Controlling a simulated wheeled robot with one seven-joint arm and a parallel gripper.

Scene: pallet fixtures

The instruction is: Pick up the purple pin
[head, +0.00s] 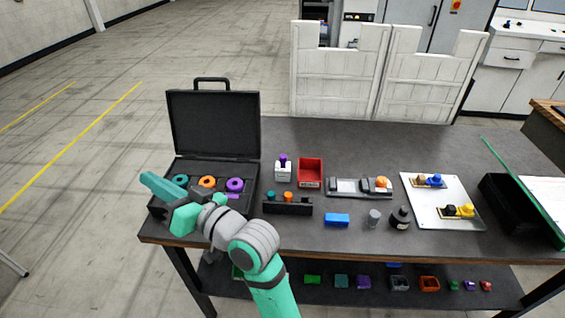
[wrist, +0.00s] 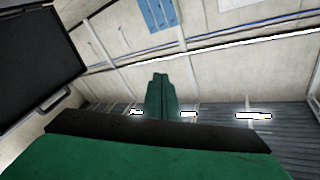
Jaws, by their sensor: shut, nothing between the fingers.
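The purple pin (head: 283,158) stands upright in a small white block (head: 283,172) near the middle left of the table, right of the black case. My gripper (head: 150,180) is at the left, over the front left of the open case and well apart from the pin. Its green fingers (wrist: 160,85) are together with nothing between them in the wrist view. That view faces a wall, and the pin is not in it. My arm covers part of the case's front.
The open black case (head: 212,125) holds teal, orange and purple rings. A red bin (head: 310,172), a black rack (head: 288,207) with short pegs, a blue block (head: 337,219) and a dark bottle (head: 400,217) share the table (head: 340,140). The table's back strip is clear.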

